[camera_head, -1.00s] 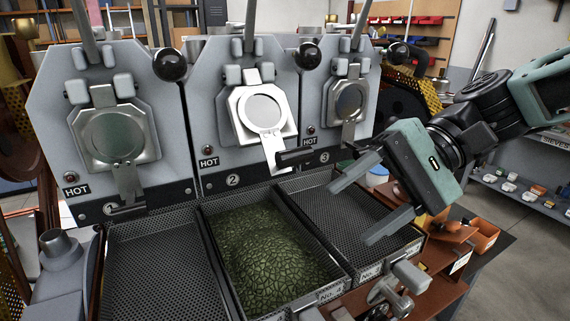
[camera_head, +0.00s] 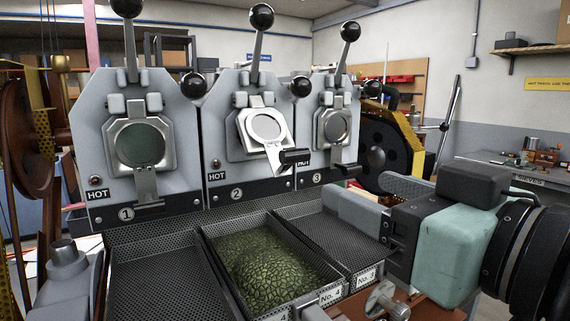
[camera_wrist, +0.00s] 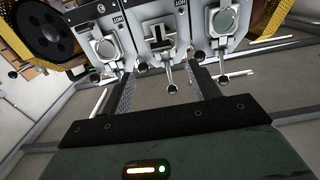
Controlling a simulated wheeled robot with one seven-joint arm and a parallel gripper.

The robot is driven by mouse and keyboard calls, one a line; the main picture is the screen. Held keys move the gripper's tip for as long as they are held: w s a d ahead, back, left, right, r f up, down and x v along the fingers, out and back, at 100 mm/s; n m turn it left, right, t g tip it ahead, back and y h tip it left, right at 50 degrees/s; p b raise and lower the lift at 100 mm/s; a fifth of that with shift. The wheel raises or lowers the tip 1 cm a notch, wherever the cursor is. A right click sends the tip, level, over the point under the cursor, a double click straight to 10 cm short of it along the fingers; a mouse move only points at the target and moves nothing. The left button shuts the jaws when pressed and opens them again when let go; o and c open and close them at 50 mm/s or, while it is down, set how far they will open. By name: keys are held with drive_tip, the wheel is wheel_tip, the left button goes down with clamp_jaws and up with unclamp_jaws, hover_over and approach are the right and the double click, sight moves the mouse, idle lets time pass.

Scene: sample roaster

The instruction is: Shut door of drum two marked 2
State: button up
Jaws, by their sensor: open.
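The door of drum two (camera_head: 266,125) is a bright metal plate with a round window. It stands out from the drum face, tilted forward, with its black handle (camera_head: 294,157) at the lower right. The drum's "2" mark (camera_head: 237,194) is below it. My gripper (camera_head: 352,196) is open and empty, at the right, lower than the door and apart from it, its fingers pointing left toward the machine. In the wrist view my gripper (camera_wrist: 164,82) has its fingers spread, with the drum fronts upside down beyond them. Drum two's front (camera_wrist: 157,38) is in the middle there.
The doors of drum one (camera_head: 140,145) and drum three (camera_head: 336,126) lie flatter on their faces. Black ball levers (camera_head: 261,16) rise above the drums. Below, a tray of green beans (camera_head: 268,262) lies between two empty mesh trays (camera_head: 325,240).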

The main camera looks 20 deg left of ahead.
sight(284, 155)
drive_tip(key=p+x, duration=0.9)
drive_tip(key=x, duration=0.8)
drive_tip(key=shift+w+a, duration=0.1)
drive_tip(key=shift+w, duration=0.15)
